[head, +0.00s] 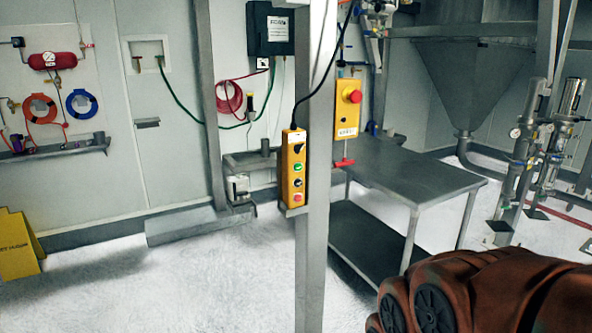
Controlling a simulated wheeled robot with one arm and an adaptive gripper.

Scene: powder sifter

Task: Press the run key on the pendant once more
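The yellow pendant (290,172) stands upright against a grey metal post (312,240), just left of the table. A black cable runs up from its top. Its face carries a black knob or switch near the top, a green key (298,167), a dark key (298,183) below that, and a red button (298,198) at the bottom. The labels are too small to read, but the green key may be the run key. My arm, orange-brown, fills the lower right corner, apart from the pendant in the picture. My gripper is not in view.
A steel table (410,165) with a lower shelf stands right of the post. A yellow box with a red stop button (355,96) is behind the post's right side. A hopper (465,85) and pipework are at right. A yellow floor sign (18,245) is at left; the left floor is clear.

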